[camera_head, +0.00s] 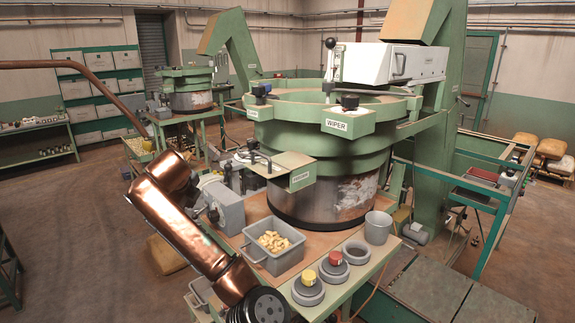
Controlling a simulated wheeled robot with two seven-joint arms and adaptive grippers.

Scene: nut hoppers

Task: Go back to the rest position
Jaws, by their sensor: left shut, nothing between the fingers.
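My left arm (190,225) is copper-coloured and slants down across the left of the view. My left gripper (258,306) is the dark part at its lower end, at the bottom edge of the view. It is shut and holds nothing; its fingertips cannot be made out clearly. It is in front of the bench's near edge, left of the round grey pots. My right gripper is not in view.
A grey bin (273,262) of brass-coloured pieces is near the arm on the bench. Beside it are round pots with a yellow knob (309,277) and a red knob (335,258), and a grey cup (378,228). The green hopper (320,140) stands behind.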

